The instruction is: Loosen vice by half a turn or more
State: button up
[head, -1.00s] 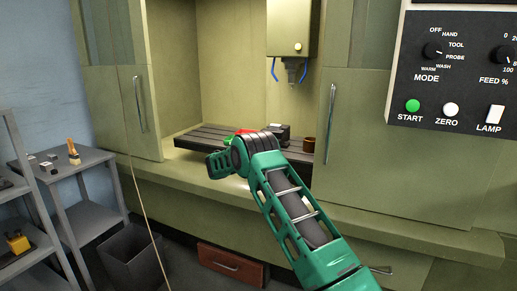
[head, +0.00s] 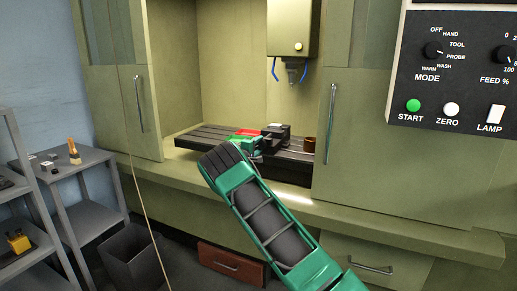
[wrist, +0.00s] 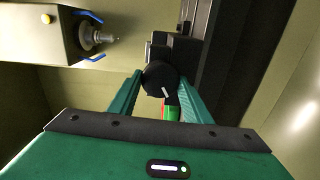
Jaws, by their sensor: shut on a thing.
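The vice (head: 277,130) is a dark block on the slotted machine table, partly hidden by my arm in the head view. In the wrist view its dark body (wrist: 180,52) lies beyond a round black knob (wrist: 158,80) with a white line on its face. My gripper (wrist: 161,86) has one green finger on each side of this knob and is shut on it. The white line points down and to the right. In the head view my gripper (head: 257,146) is small and mostly hidden behind my arm. A red and green patch (wrist: 172,112) shows just below the knob.
The slotted table (head: 195,138) sits inside the open machine enclosure. The spindle (head: 291,72) with blue hoses hangs above it. A brown cup (head: 309,144) stands right of the vice. Cabinet doors flank the opening. A control panel (head: 458,65) is at upper right.

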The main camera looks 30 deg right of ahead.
jog(key=n, duration=0.6)
jog(key=shift+w+a+f+n, duration=0.15)
jog(key=shift+a+f+n, duration=0.15)
jog(key=shift+a+f, duration=0.1)
jog(key=n, duration=0.6)
dwell(0.3)
jog(key=o, duration=1.1)
jog(key=shift+d, duration=0.1)
jog(key=shift+c, duration=0.2)
jog(key=shift+d, duration=0.15)
jog(key=shift+s+r, duration=0.1)
jog(key=shift+s, duration=0.15)
jog(key=v, duration=1)
jog(key=shift+a, duration=0.3)
jog(key=shift+s, duration=0.1)
